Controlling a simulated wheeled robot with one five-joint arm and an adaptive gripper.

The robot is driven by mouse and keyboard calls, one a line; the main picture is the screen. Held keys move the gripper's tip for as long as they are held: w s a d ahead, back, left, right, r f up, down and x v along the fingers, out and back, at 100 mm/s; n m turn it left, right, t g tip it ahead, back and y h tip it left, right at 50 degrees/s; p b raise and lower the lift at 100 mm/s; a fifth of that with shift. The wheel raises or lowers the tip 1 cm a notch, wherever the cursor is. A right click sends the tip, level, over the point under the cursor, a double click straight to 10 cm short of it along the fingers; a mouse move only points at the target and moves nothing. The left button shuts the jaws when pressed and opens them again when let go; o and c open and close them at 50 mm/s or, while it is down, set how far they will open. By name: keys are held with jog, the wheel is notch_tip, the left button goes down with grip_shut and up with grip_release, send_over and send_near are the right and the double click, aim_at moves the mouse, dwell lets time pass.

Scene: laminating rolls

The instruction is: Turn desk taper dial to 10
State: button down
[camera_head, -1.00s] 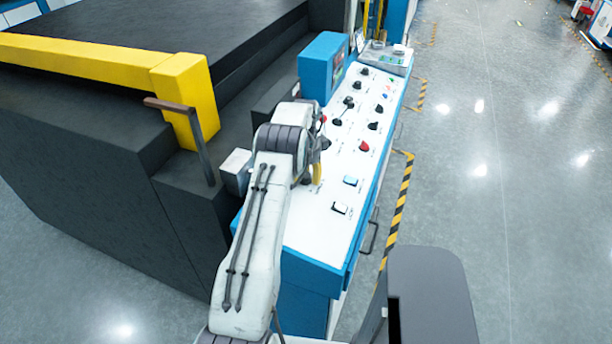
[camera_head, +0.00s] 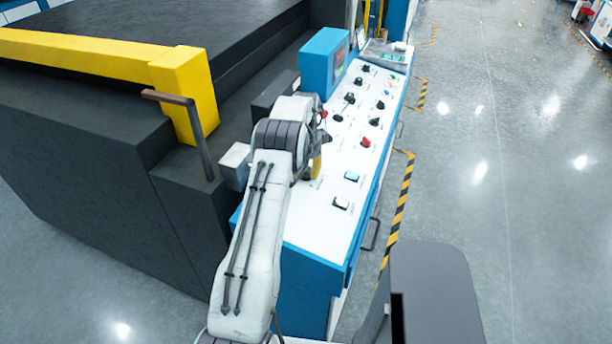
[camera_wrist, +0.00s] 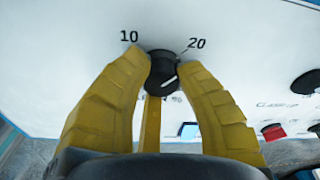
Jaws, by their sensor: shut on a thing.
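The taper dial (camera_wrist: 161,62) is a black knob on the white desk panel (camera_wrist: 225,30). In the wrist view the printed 10 stands to its upper left and the 20 to its upper right. A short white line shows on the knob's face, slanting up to the right; which number the dial is set to I cannot tell. My gripper (camera_wrist: 165,76) has its two yellow fingers closed on either side of the knob, touching it. In the head view a yellow finger of my gripper (camera_head: 317,167) shows beside my arm, which hides the dial.
Several other knobs, including a red one (camera_head: 366,142), and a lit button (camera_head: 351,176) sit on the panel. A blue screen box (camera_head: 322,62) stands behind. A dark machine with a yellow beam (camera_head: 90,55) is at left; open floor lies right.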

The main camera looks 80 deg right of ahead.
aim_at(306, 172)
jog(key=shift+s+f+b, duration=0.1)
jog(key=shift+f+b, duration=0.05)
jog(key=shift+b, duration=0.15)
jog(key=c, duration=0.9)
grip_release()
jog(key=shift+o, duration=0.2)
notch_tip(306, 172, up, 12)
jog(key=shift+a, duration=0.4)
